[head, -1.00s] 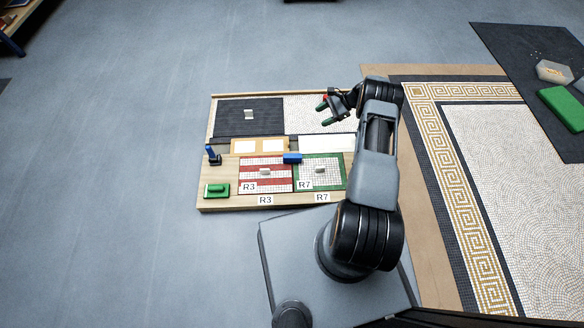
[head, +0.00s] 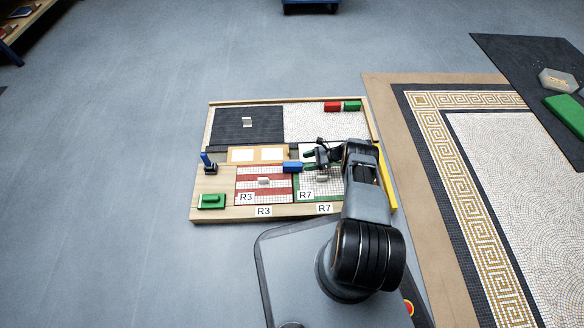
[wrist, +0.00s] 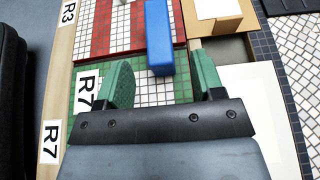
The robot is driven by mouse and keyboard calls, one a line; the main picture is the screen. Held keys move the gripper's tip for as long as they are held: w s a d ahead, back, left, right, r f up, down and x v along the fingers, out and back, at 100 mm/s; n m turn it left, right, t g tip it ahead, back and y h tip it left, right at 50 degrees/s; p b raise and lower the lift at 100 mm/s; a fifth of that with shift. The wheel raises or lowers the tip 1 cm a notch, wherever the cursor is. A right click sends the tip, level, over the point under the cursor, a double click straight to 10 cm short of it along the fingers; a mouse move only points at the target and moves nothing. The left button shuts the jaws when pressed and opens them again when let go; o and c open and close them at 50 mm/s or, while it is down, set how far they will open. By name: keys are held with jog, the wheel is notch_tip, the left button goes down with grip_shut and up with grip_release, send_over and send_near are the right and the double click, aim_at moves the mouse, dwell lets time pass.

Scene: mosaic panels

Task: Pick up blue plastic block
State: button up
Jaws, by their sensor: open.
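The blue plastic block (head: 292,167) lies on the board at the upper edge between the red-and-white panel (head: 252,190) and the green-bordered panel (head: 306,208). My gripper (head: 310,160) is open and empty just right of the block. In the wrist view the block (wrist: 160,38) lies ahead of the gap between the green-padded fingertips (wrist: 165,76). It is apart from both fingers, with its near end closest to me. My arm hides part of the green-bordered panel in the head view.
A red block (head: 332,106) and a green block (head: 352,106) sit at the board's back right. A tan frame (head: 258,154) lies behind the blue block. Floor left of the board is clear.

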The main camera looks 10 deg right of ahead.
aim_at(299, 164)
jog(key=shift+b+x, duration=0.4)
jog(key=shift+x, duration=2.55)
jog(key=shift+c, duration=0.3)
jog(key=c, duration=0.9)
jog(key=shift+c, duration=0.2)
